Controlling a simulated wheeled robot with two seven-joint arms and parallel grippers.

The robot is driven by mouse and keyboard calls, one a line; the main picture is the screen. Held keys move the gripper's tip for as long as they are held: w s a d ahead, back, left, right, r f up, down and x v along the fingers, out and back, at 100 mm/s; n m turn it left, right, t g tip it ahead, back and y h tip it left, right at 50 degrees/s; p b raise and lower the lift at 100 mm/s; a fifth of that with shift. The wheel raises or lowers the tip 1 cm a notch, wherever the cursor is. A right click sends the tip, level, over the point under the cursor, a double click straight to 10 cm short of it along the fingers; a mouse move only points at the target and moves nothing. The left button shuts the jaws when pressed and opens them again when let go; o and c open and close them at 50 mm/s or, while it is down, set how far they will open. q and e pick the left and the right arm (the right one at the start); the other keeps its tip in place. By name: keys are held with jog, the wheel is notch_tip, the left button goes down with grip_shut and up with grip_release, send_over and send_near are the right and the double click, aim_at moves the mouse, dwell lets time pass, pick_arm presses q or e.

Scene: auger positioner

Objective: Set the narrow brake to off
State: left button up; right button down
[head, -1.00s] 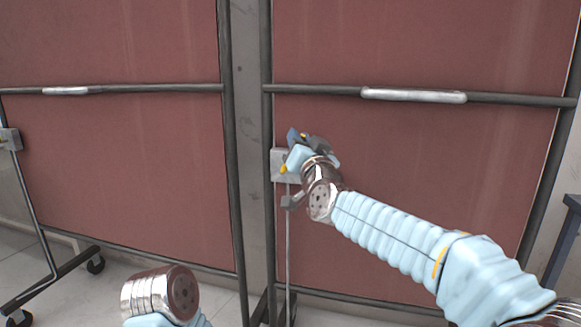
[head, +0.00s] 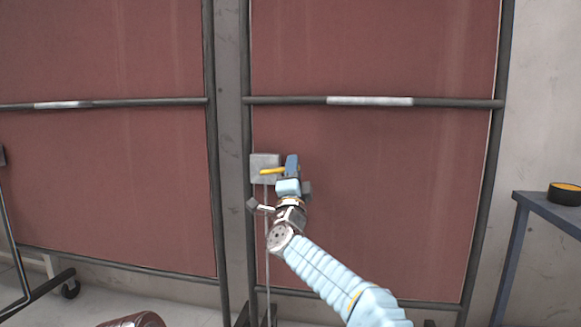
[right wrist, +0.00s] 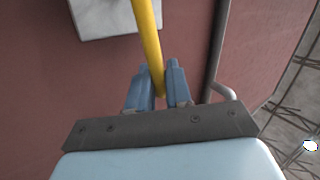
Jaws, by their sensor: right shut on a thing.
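A grey brake box (head: 262,160) is fixed at the left post of the right red panel. Its yellow lever (head: 271,171) runs sideways across the box, its right end at my right gripper (head: 291,166). In the right wrist view, the yellow lever (right wrist: 147,45) comes down from the pale box (right wrist: 100,18) and passes between the two blue fingertips of my right gripper (right wrist: 160,82), which is shut on it. The lever's far end is out of that view. Of my left arm, only a silver part shows at the bottom left; its gripper is out of view.
A thin rod (head: 267,235) runs down from the box. The left red panel (head: 110,190) stands beside, with another grey box (head: 2,156) at the left edge. A blue-grey table (head: 550,210) at right carries a black and yellow round thing (head: 565,194).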

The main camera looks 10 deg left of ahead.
jog(key=shift+d+f+m+h+b, duration=0.1)
jog(key=shift+f+m+h, duration=0.15)
jog(key=shift+m+h, duration=0.35)
jog(key=shift+a+f+m+h+b, duration=0.1)
jog(key=shift+f+m+h, duration=0.25)
jog(key=shift+m, duration=0.3)
jog(key=shift+d+f+m+h+b, duration=0.1)
jog(key=shift+f+m+h, duration=0.1)
jog(key=shift+m+h, duration=0.4)
jog(key=shift+m, duration=0.25)
jog(key=c, duration=1.2)
grip_release()
jog(key=shift+f, duration=0.1)
jog(key=b+v, duration=0.3)
jog(key=v, duration=1)
jog(key=shift+s+f, duration=0.25)
